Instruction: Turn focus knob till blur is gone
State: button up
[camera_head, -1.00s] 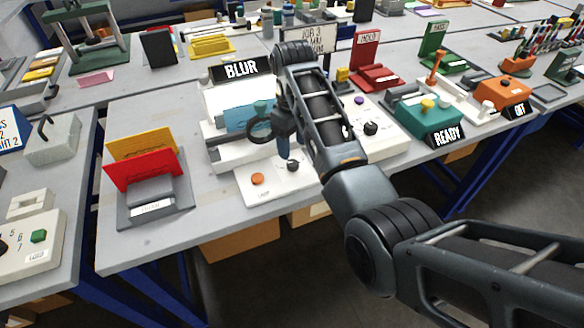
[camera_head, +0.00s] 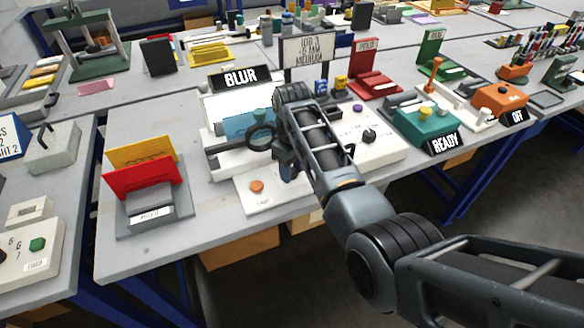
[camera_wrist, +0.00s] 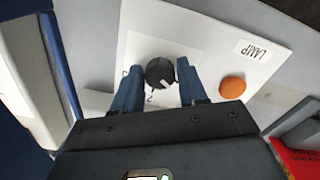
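The BLUR sign (camera_head: 240,78) stands on the plotter-like white device with a blue panel (camera_head: 245,125) and a dark ring lens (camera_head: 261,137). My gripper (camera_head: 287,168) points down over the white control panel (camera_head: 262,205) in front of it. In the wrist view a black round knob (camera_wrist: 160,72) with a white pointer line lies between the blue fingers of my gripper (camera_wrist: 160,78). The fingers are apart, one on each side, with slim gaps to the knob. In the head view the gripper hides this knob. No focus label is readable.
An orange button (camera_head: 257,186) sits left of my gripper, beside a LAMP label (camera_wrist: 253,50) in the wrist view. Another black knob (camera_head: 369,136) is on a white box to the right. Red and yellow cards in a grey holder (camera_head: 150,212) stand at left.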

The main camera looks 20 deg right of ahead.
jog(key=c, duration=0.7)
jog(key=shift+r+m, duration=0.1)
jog(key=shift+m, duration=0.2)
jog(key=m+p, duration=0.2)
jog(key=m, duration=0.2)
jog(key=shift+m, duration=0.4)
jog(key=m+p, duration=0.1)
jog(key=m, duration=0.5)
jog(key=shift+m, duration=0.3)
jog(key=o, duration=1)
jog(key=shift+o, duration=0.2)
